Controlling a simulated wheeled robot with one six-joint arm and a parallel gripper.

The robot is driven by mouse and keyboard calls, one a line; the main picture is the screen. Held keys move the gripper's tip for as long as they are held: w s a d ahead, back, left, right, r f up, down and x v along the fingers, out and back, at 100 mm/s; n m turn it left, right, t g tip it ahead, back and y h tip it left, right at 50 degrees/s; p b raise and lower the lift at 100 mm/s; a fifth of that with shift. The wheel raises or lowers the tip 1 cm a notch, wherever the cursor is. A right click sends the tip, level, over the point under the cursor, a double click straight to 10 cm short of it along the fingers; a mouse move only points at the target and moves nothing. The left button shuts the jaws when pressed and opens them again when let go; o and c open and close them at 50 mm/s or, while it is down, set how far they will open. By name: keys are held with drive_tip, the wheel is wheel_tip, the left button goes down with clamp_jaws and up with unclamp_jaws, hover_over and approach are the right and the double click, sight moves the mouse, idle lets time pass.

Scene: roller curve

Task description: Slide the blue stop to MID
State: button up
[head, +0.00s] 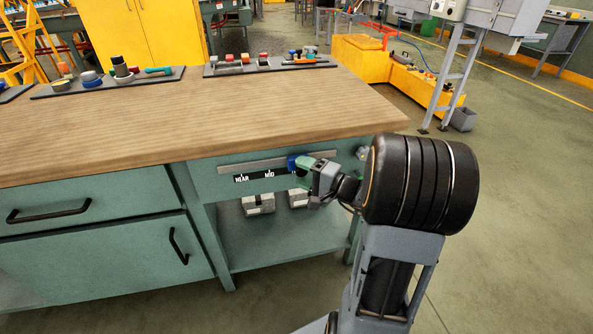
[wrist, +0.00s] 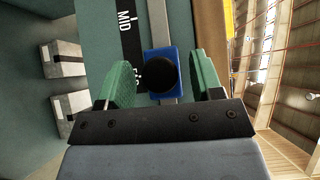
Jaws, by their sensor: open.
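The blue stop (head: 292,162) sits on the grey rail (head: 246,163) across the bench front, right of the MID mark (head: 269,175). In the wrist view the blue stop (wrist: 177,54) carries a black knob (wrist: 162,73). My gripper (head: 303,170) is at the stop in the head view. In the wrist view its green fingers (wrist: 160,70) are apart, one on each side of the knob, with visible gaps. The NEAR mark (head: 241,179) is at the strip's left. The last mark is partly hidden by my gripper.
The wooden bench top (head: 190,115) overhangs the rail. Grey boxes (head: 258,204) stand on the shelf below. A drawer (head: 70,215) and cupboard door with black handles are to the left. Tool trays (head: 105,83) lie at the back of the top. Floor to the right is open.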

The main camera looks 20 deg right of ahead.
drive_tip(key=shift+x, duration=1.25)
drive_tip(key=shift+c, duration=0.3)
